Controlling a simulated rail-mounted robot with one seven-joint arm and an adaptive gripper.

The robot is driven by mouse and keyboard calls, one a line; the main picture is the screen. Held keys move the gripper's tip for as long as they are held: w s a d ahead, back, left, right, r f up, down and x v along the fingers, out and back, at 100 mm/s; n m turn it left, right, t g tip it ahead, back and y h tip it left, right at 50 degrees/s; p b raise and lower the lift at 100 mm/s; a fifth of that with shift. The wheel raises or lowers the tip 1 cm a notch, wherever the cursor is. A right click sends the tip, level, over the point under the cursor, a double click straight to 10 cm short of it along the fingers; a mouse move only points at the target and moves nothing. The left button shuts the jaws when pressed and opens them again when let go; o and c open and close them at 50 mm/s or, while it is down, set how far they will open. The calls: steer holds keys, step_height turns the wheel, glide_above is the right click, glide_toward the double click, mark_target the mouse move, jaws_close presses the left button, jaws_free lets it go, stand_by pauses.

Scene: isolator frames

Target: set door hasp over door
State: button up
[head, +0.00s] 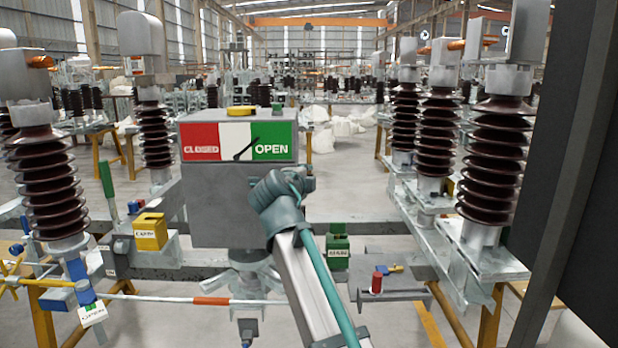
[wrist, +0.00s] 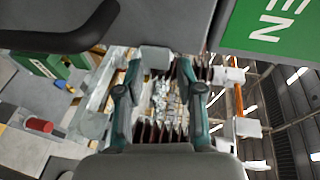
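A grey box (head: 225,205) with a red, white and green CLOSED/OPEN plate (head: 238,142) stands in the middle of the head view. A dark pointer lies across the plate. My gripper (head: 303,183) is at the box's right front edge, below the OPEN field. In the wrist view my gripper (wrist: 158,75) has its two teal fingers apart. A small grey block (wrist: 155,57) shows between the fingertips, beside the box face; I cannot tell whether it is the door hasp or whether a finger touches it. The green OPEN field (wrist: 275,28) fills the upper right there.
A yellow lock block (head: 150,232) is left of the box, and a green one (head: 338,250) is right of my arm. A red cylinder (head: 377,284) stands on a bracket at right. Ribbed brown insulators (head: 495,165) flank both sides.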

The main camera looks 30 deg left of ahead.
steer(key=v, duration=0.9)
